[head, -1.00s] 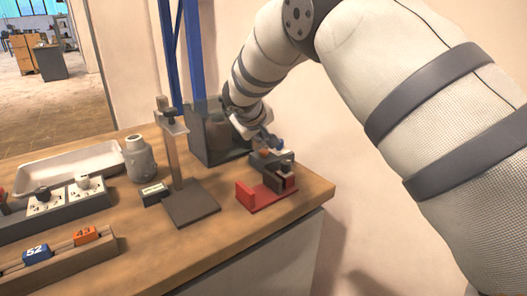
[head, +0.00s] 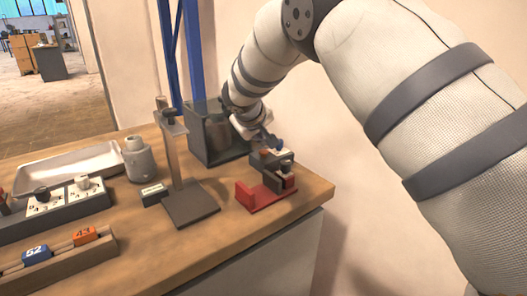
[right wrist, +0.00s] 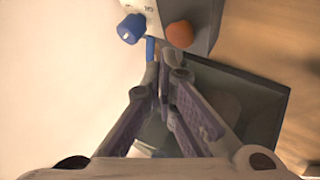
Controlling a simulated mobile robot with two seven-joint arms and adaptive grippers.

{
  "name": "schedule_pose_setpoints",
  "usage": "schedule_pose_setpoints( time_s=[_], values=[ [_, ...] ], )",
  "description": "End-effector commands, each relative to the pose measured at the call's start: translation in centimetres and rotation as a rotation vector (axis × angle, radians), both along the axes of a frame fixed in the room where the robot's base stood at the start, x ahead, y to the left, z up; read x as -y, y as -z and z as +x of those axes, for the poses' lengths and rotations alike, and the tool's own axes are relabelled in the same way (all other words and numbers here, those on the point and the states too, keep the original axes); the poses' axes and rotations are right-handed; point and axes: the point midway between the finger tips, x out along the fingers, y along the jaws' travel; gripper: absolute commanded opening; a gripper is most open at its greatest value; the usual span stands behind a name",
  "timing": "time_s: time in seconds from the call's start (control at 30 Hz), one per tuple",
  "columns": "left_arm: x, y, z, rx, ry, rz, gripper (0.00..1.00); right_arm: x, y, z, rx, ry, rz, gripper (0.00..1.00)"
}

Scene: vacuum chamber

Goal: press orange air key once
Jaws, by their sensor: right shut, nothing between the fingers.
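The orange key (head: 264,153) is a small rounded knob on a grey and white unit (head: 284,156) near the table's right end. In the right wrist view the orange key (right wrist: 180,35) sits on the unit's dark face, with a blue knob (right wrist: 132,28) to its left. My right gripper (head: 265,141) is just behind the key in the head view, its fingers partly hidden. In the right wrist view the gripper's fingertips (right wrist: 171,60) are together and empty, just below the orange key in the picture, with no clear contact. My left gripper is out of view.
A red bracket (head: 262,195) stands at the unit's foot. A dark, clear-walled chamber (head: 208,155) is behind it. A stand with a flat base (head: 192,210), a grey bottle (head: 139,164) and a white tray (head: 72,168) are to the left. The table's front right is clear.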

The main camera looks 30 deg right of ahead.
Motion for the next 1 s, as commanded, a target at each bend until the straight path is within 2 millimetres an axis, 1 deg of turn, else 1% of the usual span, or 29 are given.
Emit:
schedule_pose_setpoints(
  time_s=[0.27,0.53,1.0],
  values=[
    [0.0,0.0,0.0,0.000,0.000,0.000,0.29,0.0,0.0,0.0,0.000,0.000,0.000,0.00],
    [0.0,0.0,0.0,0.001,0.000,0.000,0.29,0.0,0.9,0.0,-0.001,0.000,0.000,0.00],
    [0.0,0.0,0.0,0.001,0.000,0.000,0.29,0.0,1.0,0.0,0.000,-0.001,-0.001,0.00]
  ],
)
